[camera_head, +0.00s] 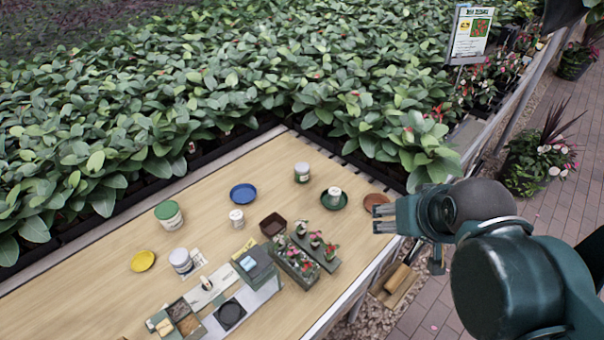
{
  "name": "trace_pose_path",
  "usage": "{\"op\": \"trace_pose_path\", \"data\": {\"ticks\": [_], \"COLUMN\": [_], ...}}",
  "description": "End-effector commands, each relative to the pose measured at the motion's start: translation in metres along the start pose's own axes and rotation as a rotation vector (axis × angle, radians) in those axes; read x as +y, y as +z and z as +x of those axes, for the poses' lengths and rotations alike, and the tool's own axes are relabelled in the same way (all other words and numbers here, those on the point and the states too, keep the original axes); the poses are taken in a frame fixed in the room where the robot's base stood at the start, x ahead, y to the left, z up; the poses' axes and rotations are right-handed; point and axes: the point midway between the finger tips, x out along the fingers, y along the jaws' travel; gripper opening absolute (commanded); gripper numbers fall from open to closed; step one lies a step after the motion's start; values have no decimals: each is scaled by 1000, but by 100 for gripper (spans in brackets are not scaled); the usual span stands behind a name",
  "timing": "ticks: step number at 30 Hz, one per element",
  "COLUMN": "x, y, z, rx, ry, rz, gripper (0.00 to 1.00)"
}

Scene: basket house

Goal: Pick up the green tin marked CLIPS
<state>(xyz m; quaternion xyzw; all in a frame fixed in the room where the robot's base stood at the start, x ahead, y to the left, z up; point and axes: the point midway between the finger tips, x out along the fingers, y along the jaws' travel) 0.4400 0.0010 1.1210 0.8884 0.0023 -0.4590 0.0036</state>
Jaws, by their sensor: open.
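No lettering is readable at this size, so I cannot tell which container is marked CLIPS. A pale tin with a green lid (168,214) stands upright at the left of the wooden table. A small pale tin with a greenish band (302,173) stands near the back edge. A white pot (334,195) sits on a dark green saucer (345,204). White containers also stand at the centre (236,219) and front left (180,261). My gripper (376,219) is open and empty, pointing left over the table's right side, apart from all of these.
A terracotta saucer (375,201) lies close to my gripper. A planter of small flowers (296,262), a brown square dish (272,224) and a grey boxy device (254,264) fill the front. A blue dish (243,194) lies mid-table. Leafy plants (250,85) border the back.

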Motion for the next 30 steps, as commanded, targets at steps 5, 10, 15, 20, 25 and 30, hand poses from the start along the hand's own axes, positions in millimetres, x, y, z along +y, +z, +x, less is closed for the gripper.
{"op": "trace_pose_path", "data": {"ticks": [5, 10, 15, 20, 25, 30], "x": [-2, -6, -11, -17, -23, -30], "y": [-14, -34, -59, -81, -104, -126], "z": [1, 5, 10, 19, 29, 42], "rx": [-13, -37, -65, -91, -118, -144], "ry": [-4, -10, -18, -28, -39, -50], "rz": [-29, -80, -139, -197, -258, -318], "gripper": [55, 55, 55, 55, 55, 55]}}
